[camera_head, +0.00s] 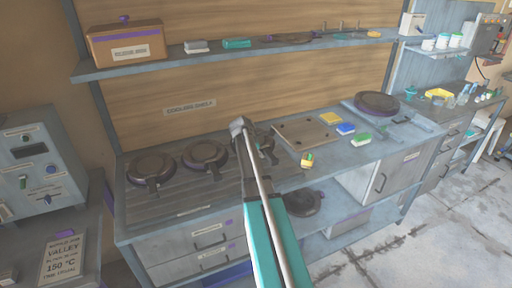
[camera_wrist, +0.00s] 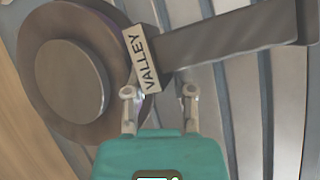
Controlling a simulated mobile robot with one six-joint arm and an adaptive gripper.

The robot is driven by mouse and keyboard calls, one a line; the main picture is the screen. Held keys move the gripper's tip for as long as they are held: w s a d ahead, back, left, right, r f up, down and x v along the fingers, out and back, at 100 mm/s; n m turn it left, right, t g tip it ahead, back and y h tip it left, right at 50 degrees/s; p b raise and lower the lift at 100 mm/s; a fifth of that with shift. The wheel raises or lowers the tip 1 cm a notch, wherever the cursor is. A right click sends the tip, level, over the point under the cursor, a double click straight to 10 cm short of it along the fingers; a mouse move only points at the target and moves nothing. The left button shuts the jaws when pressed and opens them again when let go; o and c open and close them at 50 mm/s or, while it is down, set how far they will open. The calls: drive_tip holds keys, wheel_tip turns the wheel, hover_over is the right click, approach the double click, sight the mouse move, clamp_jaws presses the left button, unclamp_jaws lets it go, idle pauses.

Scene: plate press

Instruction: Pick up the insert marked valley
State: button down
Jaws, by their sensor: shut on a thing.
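The insert marked valley (camera_wrist: 110,118) is a round dark brown plate with a raised lighter disc and a flat grey handle (camera_wrist: 230,36). Its cream VALLEY label (camera_wrist: 142,60) sits where the handle joins the plate. My gripper (camera_wrist: 160,92) is shut on this insert near the label, with one finger at each side of the label end. In the head view the insert (camera_head: 267,146) is partly hidden behind my arm, over the right part of the cooling shelf. I cannot tell whether it touches the slats.
Two similar dark inserts, one at the left (camera_head: 151,168) and one in the middle (camera_head: 205,154), lie on the slatted cooling shelf (camera_head: 180,198). A brown board (camera_head: 308,133) and coloured blocks lie to the right. A press plate (camera_head: 377,103) stands farther right. A wall shelf (camera_head: 240,54) runs above.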

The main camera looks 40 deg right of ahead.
drive_tip(key=shift+r, duration=0.2)
wheel_tip(320, 180, up, 3)
drive_tip(key=p, duration=0.3)
drive_tip(key=shift+f, duration=0.2)
drive_tip(key=s+r+p, duration=0.1)
drive_tip(key=r+p, duration=0.1)
drive_tip(key=s+r+p, duration=0.2)
drive_tip(key=s+d+r+p, duration=0.1)
drive_tip(key=s+r+p, duration=0.1)
drive_tip(key=shift+r, duration=0.25)
drive_tip(key=s+d+r+p, duration=0.2)
drive_tip(key=s+r+p, duration=0.1)
drive_tip(key=s, duration=0.5)
drive_tip(key=shift+s+r+p, duration=0.3)
drive_tip(key=shift+p, duration=0.2)
